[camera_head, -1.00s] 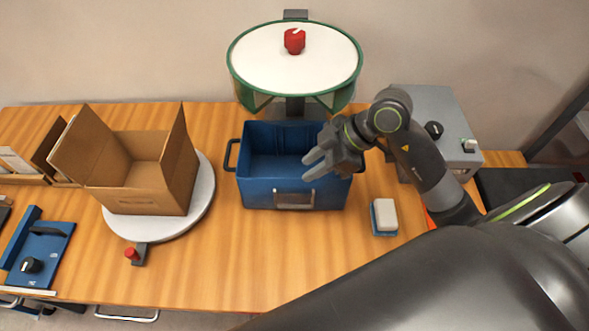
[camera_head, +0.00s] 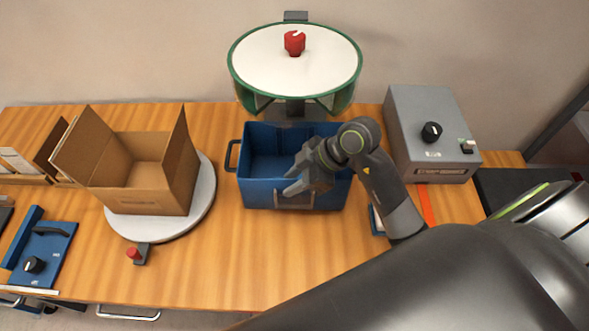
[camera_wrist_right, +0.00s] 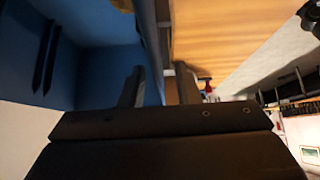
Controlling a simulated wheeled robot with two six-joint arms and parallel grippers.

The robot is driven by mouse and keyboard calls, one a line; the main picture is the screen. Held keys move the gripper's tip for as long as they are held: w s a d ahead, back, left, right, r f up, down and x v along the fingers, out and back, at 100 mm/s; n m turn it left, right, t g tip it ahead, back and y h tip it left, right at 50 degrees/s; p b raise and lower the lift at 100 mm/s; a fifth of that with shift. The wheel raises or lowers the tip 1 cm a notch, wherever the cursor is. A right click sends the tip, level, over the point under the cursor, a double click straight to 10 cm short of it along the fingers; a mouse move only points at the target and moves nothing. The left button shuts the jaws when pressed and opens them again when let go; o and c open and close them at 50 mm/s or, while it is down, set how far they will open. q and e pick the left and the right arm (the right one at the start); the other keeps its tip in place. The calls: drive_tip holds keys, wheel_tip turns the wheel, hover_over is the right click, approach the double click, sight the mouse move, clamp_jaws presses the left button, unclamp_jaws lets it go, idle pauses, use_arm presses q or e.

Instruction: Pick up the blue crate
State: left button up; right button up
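The blue crate (camera_head: 262,194) stands on the wooden table in the head view, open at the top and empty as far as I see. Its left handle (camera_head: 231,156) shows; its right side is hidden behind my right arm. My right gripper (camera_head: 289,181) is over the crate's front wall, right of the middle, with its fingers apart. In the right wrist view the crate's wall (camera_wrist_right: 149,45) runs between the two spread fingers of the gripper (camera_wrist_right: 158,80), one on the inner side and one on the outer. Contact cannot be told. My left gripper is not in view.
An open cardboard box (camera_head: 145,200) sits on a round white turntable (camera_head: 205,195) to the left. A grey machine box (camera_head: 430,110) stands right of the crate. Behind is a round white table (camera_head: 262,70) with a red object (camera_head: 294,43).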

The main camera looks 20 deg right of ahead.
drive_tip(key=shift+c, duration=0.3)
clamp_jaws()
idle(1.1)
